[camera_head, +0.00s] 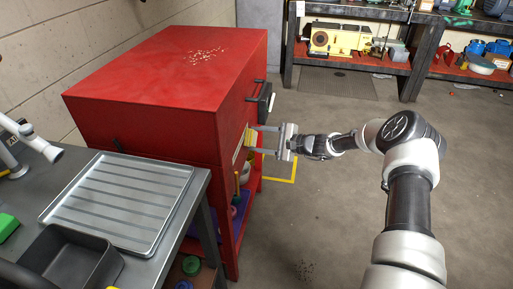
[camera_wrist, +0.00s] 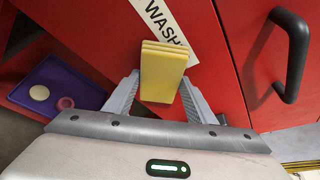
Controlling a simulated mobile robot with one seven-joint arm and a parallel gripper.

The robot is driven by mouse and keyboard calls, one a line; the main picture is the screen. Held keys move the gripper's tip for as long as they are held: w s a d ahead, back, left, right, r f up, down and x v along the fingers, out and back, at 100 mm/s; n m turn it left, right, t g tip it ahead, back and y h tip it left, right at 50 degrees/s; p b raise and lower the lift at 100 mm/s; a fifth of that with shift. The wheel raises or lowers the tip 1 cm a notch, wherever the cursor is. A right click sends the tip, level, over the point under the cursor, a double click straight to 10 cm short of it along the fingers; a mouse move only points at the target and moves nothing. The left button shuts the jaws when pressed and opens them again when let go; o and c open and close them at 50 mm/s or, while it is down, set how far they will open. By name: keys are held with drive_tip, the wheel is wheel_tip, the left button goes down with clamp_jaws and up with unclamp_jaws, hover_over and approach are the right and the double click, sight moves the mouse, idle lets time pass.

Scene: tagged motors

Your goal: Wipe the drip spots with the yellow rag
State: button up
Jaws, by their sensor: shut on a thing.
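The yellow rag (camera_wrist: 163,72) shows as a folded, layered yellow block between the fingers of my gripper (camera_wrist: 161,90), which is shut on it. In the head view the rag (camera_head: 249,137) is at the front face of the red cabinet (camera_head: 150,85), with my gripper (camera_head: 264,140) just right of it. The rag overlaps a white label reading "WASH" in the wrist view; I cannot tell whether it touches the cabinet. Pale speckles (camera_head: 206,56) lie on the cabinet top, and dark spots (camera_head: 305,268) lie on the floor. I cannot tell which are the drip spots.
A black handle (camera_wrist: 291,55) sticks out right of the rag. A purple tray (camera_wrist: 60,85) lies on an open shelf below. A grey bench with a metal tray (camera_head: 120,200) stands at the left. A shelf with a yellow machine (camera_head: 340,40) stands behind; the right floor is mostly clear.

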sight(257, 132)
drive_tip(key=shift+w+d, duration=0.15)
drive_tip(key=shift+w, duration=0.25)
drive_tip(key=shift+w+f+b, duration=0.2)
drive_tip(key=shift+w+b, duration=0.5)
drive_tip(key=shift+b, duration=0.4)
drive_tip(key=shift+w+d+b, duration=0.15)
drive_tip(key=shift+w+b, duration=0.85)
drive_tip(key=shift+b, duration=0.05)
drive_tip(key=shift+w+r, duration=0.2)
drive_tip(key=shift+w, duration=0.2)
